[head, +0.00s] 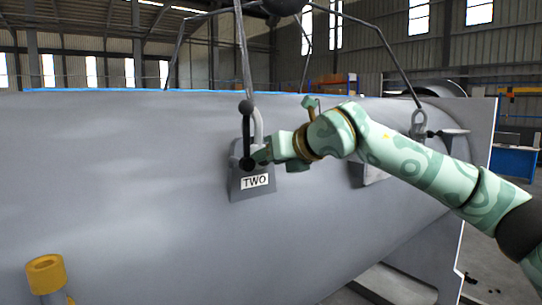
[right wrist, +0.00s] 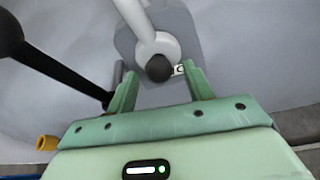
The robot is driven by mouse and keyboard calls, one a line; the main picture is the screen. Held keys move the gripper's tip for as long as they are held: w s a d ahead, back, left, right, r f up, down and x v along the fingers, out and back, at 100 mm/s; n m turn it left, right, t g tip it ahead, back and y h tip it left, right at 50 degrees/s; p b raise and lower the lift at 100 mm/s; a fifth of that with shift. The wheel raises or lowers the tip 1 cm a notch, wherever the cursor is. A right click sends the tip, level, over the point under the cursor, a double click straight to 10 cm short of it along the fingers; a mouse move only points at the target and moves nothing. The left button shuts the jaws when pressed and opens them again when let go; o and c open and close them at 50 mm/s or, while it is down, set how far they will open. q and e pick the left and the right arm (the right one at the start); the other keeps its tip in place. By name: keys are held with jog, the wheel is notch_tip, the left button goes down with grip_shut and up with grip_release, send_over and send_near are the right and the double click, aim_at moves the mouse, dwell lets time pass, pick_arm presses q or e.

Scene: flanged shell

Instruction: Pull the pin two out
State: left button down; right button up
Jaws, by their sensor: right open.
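The bracket labelled TWO (head: 255,182) sits on the side of the big grey shell, with a shackle (head: 258,125) and sling leg above it. A dark bar with a ball end (head: 246,107) stands upright in front of the bracket; in the right wrist view the bar (right wrist: 60,70) runs down to the left finger. A dark round knob (right wrist: 159,68) shows at the shackle ring, between and beyond my right fingertips. My right gripper (right wrist: 157,80) is open at the bracket, its fingers either side of the knob. I cannot tell whether they touch it. My left gripper is out of view.
The grey shell (head: 120,180) fills the left and middle. Sling legs rise to a dark hub (head: 283,5). Another shackle (head: 418,124) stands at the right behind my arm. A yellow capped post (head: 46,274) is at lower left.

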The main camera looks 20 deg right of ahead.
grip_shut()
jog(key=s+d+b, duration=0.3)
jog(key=s+b, duration=0.4)
jog(key=s, duration=0.3)
jog(key=shift+s+d, duration=0.15)
jog(key=shift+d, duration=0.2)
dwell(0.7)
